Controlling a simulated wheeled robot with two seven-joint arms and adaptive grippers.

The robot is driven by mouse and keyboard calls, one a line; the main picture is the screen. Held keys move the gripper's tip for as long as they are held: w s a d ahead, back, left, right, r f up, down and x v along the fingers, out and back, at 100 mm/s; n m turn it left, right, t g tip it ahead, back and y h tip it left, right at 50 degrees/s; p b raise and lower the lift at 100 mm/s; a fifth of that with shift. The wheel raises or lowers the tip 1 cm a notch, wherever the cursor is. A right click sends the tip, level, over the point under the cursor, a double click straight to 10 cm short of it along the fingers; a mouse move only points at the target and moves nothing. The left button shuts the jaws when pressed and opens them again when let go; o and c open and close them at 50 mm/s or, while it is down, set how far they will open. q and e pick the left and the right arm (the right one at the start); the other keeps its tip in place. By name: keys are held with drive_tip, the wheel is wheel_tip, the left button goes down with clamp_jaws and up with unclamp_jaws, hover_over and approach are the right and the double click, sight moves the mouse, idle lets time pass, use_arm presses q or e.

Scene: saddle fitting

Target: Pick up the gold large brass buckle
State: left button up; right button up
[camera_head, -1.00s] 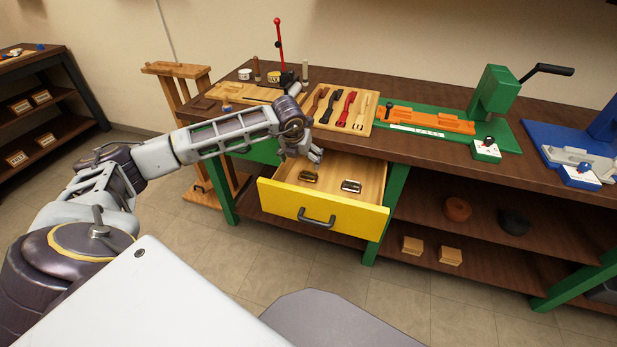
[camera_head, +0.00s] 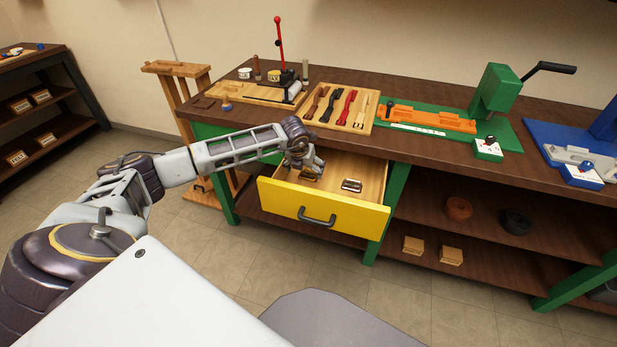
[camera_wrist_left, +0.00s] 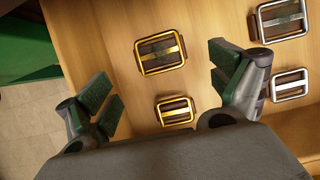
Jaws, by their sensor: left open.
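The gold large brass buckle (camera_wrist_left: 161,53) lies flat on the wooden floor of the open yellow drawer. In the left wrist view it is ahead of the fingertips, between their lines. A smaller gold buckle (camera_wrist_left: 175,111) lies nearer, between the fingers. My left gripper (camera_wrist_left: 158,88) is open and empty, its green-padded fingers either side of the small gold buckle. In the head view my left gripper (camera_head: 306,165) is inside the drawer, over its left part, and partly hides the gold buckles (camera_head: 308,175). My right gripper is not in view.
Two silver buckles, a large one (camera_wrist_left: 281,20) and a smaller one (camera_wrist_left: 290,85), lie to the right in the drawer. The drawer's yellow front (camera_head: 285,203) stands out below the workbench top (camera_head: 440,148). A strap tray (camera_head: 373,107) sits above the drawer.

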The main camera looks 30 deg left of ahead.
sight(308, 175)
use_arm(q)
drive_tip(key=shift+w+f, duration=0.2)
drive_tip(key=shift+f, duration=0.2)
drive_tip(key=x, duration=0.2)
drive_tip(key=shift+w+f, duration=0.2)
drive_tip(key=shift+w, duration=0.05)
drive_tip(key=shift+b+x, duration=0.3)
drive_tip(key=shift+x, duration=0.55)
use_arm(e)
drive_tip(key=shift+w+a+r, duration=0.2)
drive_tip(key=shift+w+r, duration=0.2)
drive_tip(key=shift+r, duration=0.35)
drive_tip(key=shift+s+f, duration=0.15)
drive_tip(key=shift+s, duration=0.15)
use_arm(q)
drive_tip(key=shift+c, duration=0.3)
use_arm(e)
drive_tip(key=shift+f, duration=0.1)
